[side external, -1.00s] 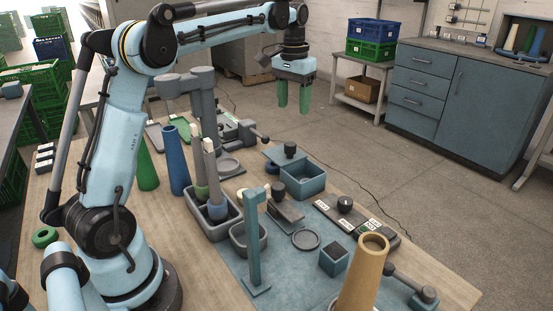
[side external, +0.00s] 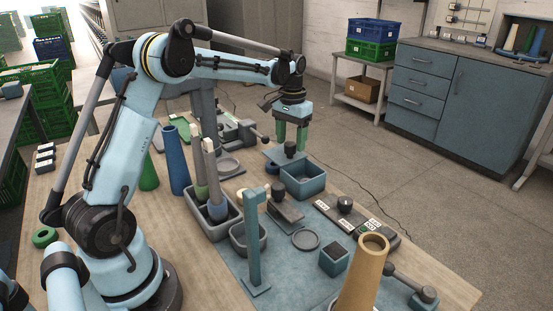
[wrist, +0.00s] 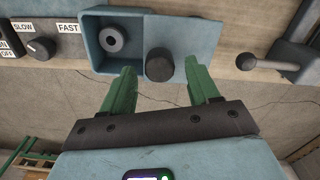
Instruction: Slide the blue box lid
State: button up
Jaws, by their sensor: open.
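The blue box (side external: 304,184) stands near the far edge of the workbench, its top partly open. Its flat blue lid (side external: 274,154) lies displaced to one side and carries a black knob (side external: 290,147). In the wrist view the open box (wrist: 93,55) shows a dark ring (wrist: 112,39) inside, and the lid (wrist: 190,35) is to its right. My gripper (side external: 291,150) is open with green fingers around the knob's level. In the wrist view the knob (wrist: 159,65) lies between the fingertips, with gaps on both sides.
A switch panel (side external: 357,217) with a black dial sits right of the box. A dark lever (wrist: 268,63) stands right of the lid in the wrist view. A grey tray with spindles (side external: 214,222) and a blue post (side external: 255,240) stand nearer.

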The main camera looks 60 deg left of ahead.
jog(key=shift+f, duration=0.75)
jog(key=shift+c, duration=0.2)
jog(key=shift+d, duration=0.1)
grip_shut()
